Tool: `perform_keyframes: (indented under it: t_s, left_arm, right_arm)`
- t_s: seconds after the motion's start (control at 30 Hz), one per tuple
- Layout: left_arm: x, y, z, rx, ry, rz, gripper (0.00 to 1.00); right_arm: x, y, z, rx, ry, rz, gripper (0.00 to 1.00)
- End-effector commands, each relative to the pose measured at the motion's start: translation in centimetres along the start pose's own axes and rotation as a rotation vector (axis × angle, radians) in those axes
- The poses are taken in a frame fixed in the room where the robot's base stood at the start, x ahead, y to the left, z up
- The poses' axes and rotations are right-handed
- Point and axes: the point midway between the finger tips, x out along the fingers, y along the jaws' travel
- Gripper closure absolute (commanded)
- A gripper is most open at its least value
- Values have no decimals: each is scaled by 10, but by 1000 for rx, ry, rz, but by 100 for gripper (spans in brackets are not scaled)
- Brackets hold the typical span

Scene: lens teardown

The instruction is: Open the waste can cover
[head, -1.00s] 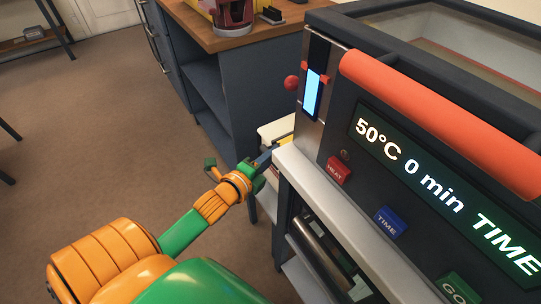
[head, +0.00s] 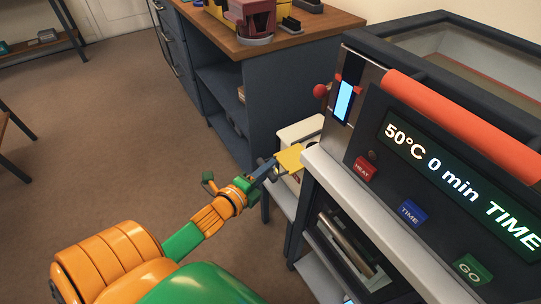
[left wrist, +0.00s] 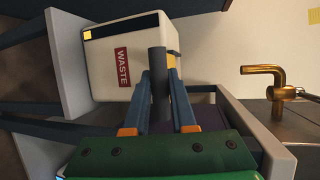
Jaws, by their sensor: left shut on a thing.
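The waste can is a cream box with a red WASTE label in the left wrist view (left wrist: 100,65); it appears on its side there. In the head view the can (head: 303,129) stands behind the oven's near corner, partly hidden. Its yellow cover (head: 290,157) shows as a panel at the can, just past my fingertips; only a yellow sliver shows in the left wrist view. My left gripper (head: 268,169) is shut on a dark grey round bar (left wrist: 158,68), apparently the cover's handle. How far the cover is tilted I cannot tell. My right gripper is not in view.
The oven (head: 440,150) with an orange handle and buttons fills the right, on a pale-edged stand (head: 345,195). A dark cabinet with a wooden top (head: 290,35) stands behind. A brass tap (left wrist: 265,75) shows in the left wrist view. Open brown floor lies left.

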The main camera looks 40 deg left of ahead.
Motion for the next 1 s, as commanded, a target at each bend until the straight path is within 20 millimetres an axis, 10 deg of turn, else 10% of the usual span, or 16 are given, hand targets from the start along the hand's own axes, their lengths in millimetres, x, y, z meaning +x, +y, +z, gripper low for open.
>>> perform_keyframes:
  t_s: [0.23, 0.27, 0.37, 0.67, 1.0]
  left_arm:
    - [0, 0, 0, 2, -1, -2, 100]
    - [0, 0, 0, 2, -1, -2, 71]
    - [0, 0, 0, 2, -1, -2, 46]
    - [-2, 0, 0, 1, 0, -1, 46]
    - [-58, 0, 0, -1, -1, 3, 46]
  right_arm:
    - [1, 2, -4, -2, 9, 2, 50]
    - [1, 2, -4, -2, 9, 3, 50]
    - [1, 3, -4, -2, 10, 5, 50]
    - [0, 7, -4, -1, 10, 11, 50]
    - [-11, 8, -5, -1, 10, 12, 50]
